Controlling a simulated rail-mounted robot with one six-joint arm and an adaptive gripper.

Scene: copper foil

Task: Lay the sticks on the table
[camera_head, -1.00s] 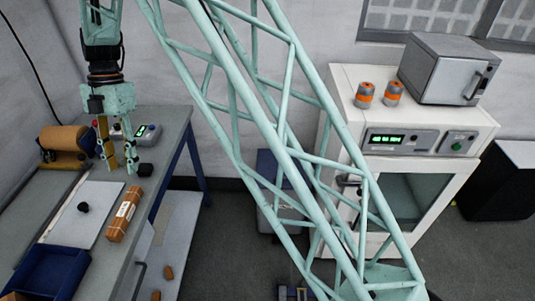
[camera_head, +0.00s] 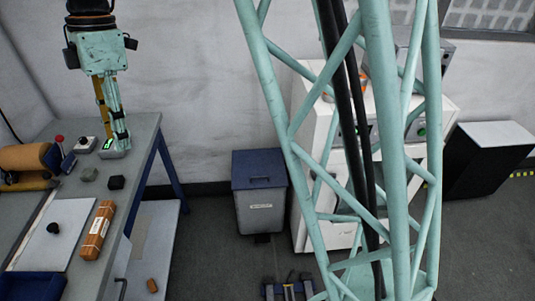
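My gripper (camera_head: 113,112) hangs pointing down over the back of the table (camera_head: 141,133), in front of a small device with a green display (camera_head: 112,149). A long ochre piece (camera_head: 102,105) runs down along its left side, beside a teal finger. I cannot tell whether this is a held stick or part of the gripper, nor whether the fingers are closed. An orange-brown bar with a white label (camera_head: 97,230) lies on the table by its right edge. A small brown piece (camera_head: 152,285) lies low beside the table. No other clear sticks show.
A blue-lidded bin (camera_head: 259,190) and white cabinet (camera_head: 310,130) stand beyond. My lattice structure crosses the right half.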

